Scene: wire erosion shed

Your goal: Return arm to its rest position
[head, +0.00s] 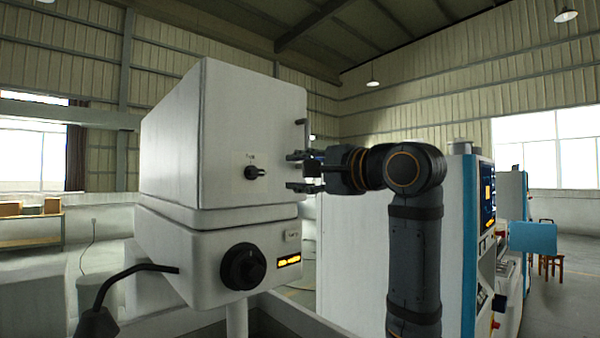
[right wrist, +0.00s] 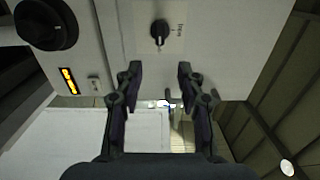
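My right arm rises at the right of the head view and bends left at its top. My right gripper (head: 297,172) is at the right side of the white machine housing (head: 220,130). Its two fingers are apart with nothing between them. In the right wrist view the open right gripper (right wrist: 159,78) points toward the white panel, and a small black rotary knob (right wrist: 159,33) is beyond the fingertips, apart from them. That small knob also shows in the head view (head: 256,173), left of the fingers. My left gripper is not in view.
The housing also carries a large black dial (head: 243,266), a lit orange display (head: 288,261) and a short dark peg (head: 300,122) above my gripper. A black curved tube (head: 135,271) is at lower left. A white and blue machine (head: 468,220) stands behind my right arm.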

